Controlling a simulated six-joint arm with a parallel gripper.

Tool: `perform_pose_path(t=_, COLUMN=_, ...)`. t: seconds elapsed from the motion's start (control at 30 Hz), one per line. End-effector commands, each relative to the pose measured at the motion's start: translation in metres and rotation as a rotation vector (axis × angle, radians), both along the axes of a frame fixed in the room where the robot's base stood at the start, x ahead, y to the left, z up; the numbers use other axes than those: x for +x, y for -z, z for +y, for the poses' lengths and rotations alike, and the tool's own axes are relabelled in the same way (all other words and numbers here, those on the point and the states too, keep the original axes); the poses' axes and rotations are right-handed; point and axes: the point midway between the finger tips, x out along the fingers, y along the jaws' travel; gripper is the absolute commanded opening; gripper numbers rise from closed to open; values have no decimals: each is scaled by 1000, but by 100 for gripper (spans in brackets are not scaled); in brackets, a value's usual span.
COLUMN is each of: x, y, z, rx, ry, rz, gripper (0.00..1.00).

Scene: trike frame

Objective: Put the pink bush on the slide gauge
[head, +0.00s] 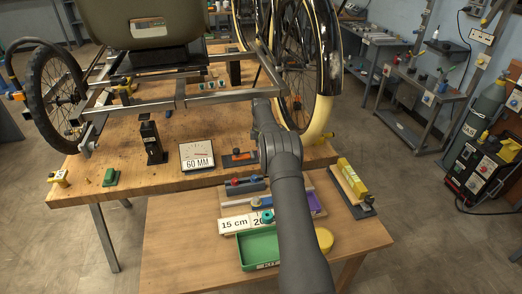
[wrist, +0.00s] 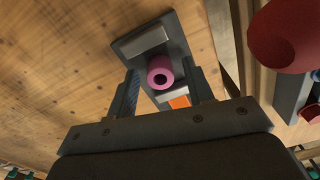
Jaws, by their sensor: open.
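The pink bush (wrist: 160,72) is a short pink ring with a dark hole, seen nearly end-on in the wrist view. It appears over the middle of a dark plate with light grey blocks and an orange piece, which looks like the slide gauge (wrist: 133,46). I cannot tell exactly how the bush rests on it. My gripper (wrist: 159,70) is open, with one finger on each side of the bush and small gaps visible. In the head view the gauge (head: 228,162) lies near the bench's front edge; my arm hides the bush and gripper.
A dial sign reading 60 MM (head: 197,156) stands left of the gauge. The trike frame (head: 180,101) spans the wooden bench behind. A lower front table holds a green tray (head: 257,250) and a 15 cm label (head: 234,225). A red rounded object (wrist: 288,35) is close at the wrist view's right.

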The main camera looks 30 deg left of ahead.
Motion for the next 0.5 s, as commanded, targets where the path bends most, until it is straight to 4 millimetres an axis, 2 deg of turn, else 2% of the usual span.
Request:
perform_pose_path(t=0.17, x=1, y=-26, z=1, rx=2, ry=0, rz=-2, gripper=47)
perform_pose_path(t=0.5, x=1, y=-96, z=1, rx=2, ry=0, rz=-3, gripper=47)
